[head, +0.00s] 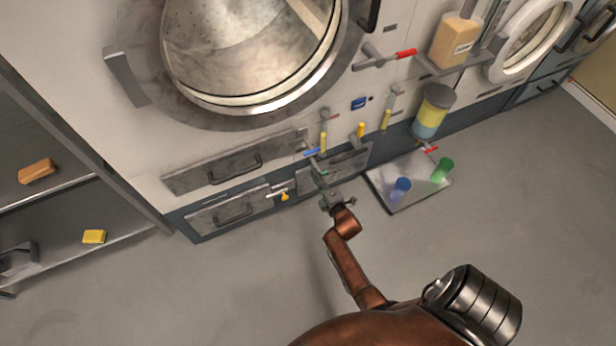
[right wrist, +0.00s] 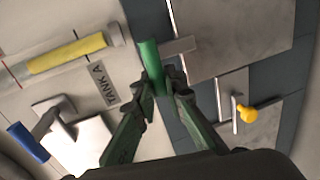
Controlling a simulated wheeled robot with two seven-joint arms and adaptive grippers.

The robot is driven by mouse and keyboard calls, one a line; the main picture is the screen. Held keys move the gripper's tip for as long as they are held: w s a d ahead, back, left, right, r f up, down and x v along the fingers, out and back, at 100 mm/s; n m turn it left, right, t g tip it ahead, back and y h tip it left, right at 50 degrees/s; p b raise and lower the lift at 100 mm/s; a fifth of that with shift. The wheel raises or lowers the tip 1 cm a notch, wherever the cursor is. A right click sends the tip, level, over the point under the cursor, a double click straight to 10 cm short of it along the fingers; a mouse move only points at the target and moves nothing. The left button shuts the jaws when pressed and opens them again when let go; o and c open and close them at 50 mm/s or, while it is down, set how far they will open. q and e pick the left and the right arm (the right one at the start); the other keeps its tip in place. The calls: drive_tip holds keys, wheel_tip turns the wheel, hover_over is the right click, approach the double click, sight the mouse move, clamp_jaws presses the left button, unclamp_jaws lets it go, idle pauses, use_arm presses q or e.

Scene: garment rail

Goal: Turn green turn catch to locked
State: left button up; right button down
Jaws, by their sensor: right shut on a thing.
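The green turn catch (right wrist: 150,55) shows in the right wrist view, with its green handle between my right gripper's fingers. A grey bar (right wrist: 180,46) runs from it toward a metal panel edge. In the head view the green catch (head: 319,174) is small, at the panel just beyond my right gripper (head: 322,186). The right gripper also shows in the right wrist view (right wrist: 160,82), its fingers shut on the green handle. My left gripper is in neither view.
A blue-handled catch (right wrist: 28,142) and a yellow-knobbed latch (right wrist: 247,114) sit close on either side. A yellow-handled lever (right wrist: 68,54) is near the TANK A label (right wrist: 104,85). A tray (head: 394,207) with blue and green cups stands on the floor at right.

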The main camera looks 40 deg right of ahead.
drive_tip(key=shift+s+f, duration=0.1)
drive_tip(key=shift+f, duration=0.1)
idle(0.4)
drive_tip(key=c, duration=2)
unclamp_jaws()
drive_tip(key=shift+r, duration=0.1)
wheel_tip(320, 180, up, 8)
drive_tip(key=shift+d+r, duration=0.1)
drive_tip(key=shift+r, duration=0.9)
